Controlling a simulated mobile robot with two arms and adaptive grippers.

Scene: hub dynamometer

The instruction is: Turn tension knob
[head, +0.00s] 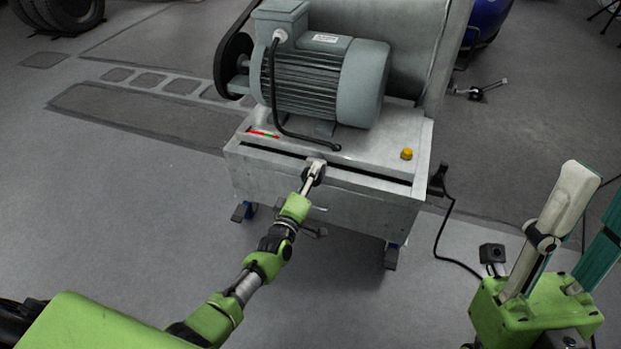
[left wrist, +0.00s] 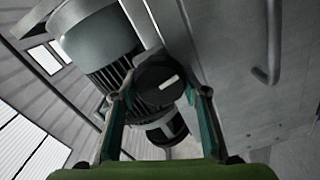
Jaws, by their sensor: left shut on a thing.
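The tension knob (left wrist: 160,84) shows in the left wrist view as a dark round knob with a white mark on its face. It sits between the two fingers of my left gripper (left wrist: 160,92), which is shut on it. In the head view the left gripper (head: 315,172) reaches the front top edge of the grey dynamometer cabinet (head: 360,207), and the knob is mostly hidden by the fingers. My right gripper (head: 598,195) is at the right edge of the head view, pointing up, its fingers apart with floor visible between them. It is partly cut off and away from the cabinet.
A grey motor (head: 320,75) stands on the cabinet, with a black belt guard (head: 232,62) at its left. A yellow button (head: 407,154) is on the cabinet top at the right. A black cable (head: 447,225) runs down to a small box (head: 492,253) on the floor.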

